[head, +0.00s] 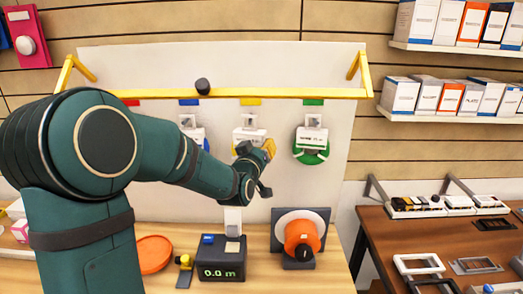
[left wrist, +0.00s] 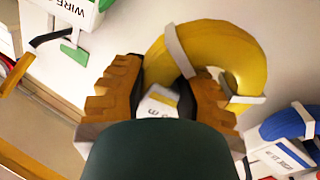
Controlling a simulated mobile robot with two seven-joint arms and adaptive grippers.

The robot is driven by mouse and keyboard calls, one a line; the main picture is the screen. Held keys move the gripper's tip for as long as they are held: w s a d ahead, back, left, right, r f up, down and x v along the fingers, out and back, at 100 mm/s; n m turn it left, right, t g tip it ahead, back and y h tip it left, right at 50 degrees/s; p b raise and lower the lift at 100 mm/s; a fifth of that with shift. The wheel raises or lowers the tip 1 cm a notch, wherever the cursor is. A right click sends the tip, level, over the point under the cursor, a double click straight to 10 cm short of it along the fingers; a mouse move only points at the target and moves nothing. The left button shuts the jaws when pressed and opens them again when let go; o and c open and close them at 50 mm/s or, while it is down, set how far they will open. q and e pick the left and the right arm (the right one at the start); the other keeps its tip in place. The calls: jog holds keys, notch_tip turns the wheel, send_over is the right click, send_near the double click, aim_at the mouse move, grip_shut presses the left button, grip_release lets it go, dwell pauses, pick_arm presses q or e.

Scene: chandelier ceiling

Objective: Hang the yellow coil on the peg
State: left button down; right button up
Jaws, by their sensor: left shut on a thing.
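The yellow coil (left wrist: 235,45) is a thick ring with pale ties around it. In the left wrist view it lies between the ridged orange fingers of my left gripper (left wrist: 163,82), which is shut on it. In the head view my left gripper (head: 264,160) is at the wall board, below the yellow tag (head: 250,102) on the rail. A white label card (head: 247,134) hangs there, just above and left of the gripper. The peg itself is not clear, and I cannot tell whether the coil touches it. My right gripper is out of view.
A green coil (head: 312,156) hangs to the right, and a blue coil (left wrist: 288,123) shows in the left wrist view. The yellow rail (head: 290,93) crosses above. A black meter (head: 221,258) and an orange spool (head: 301,238) stand on the bench below.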

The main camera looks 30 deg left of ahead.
pick_arm(q)
jog(key=shift+w+a+f+b, duration=0.25)
jog(key=shift+w+a+b, duration=0.25)
jog(key=shift+w, duration=0.25)
jog(key=shift+w+a+f+b, duration=0.2)
jog(key=shift+w+a+b, duration=0.2)
jog(key=shift+w+b, duration=0.3)
jog(key=shift+w, duration=0.1)
jog(key=c, duration=0.7)
grip_release()
jog(key=shift+f, duration=0.1)
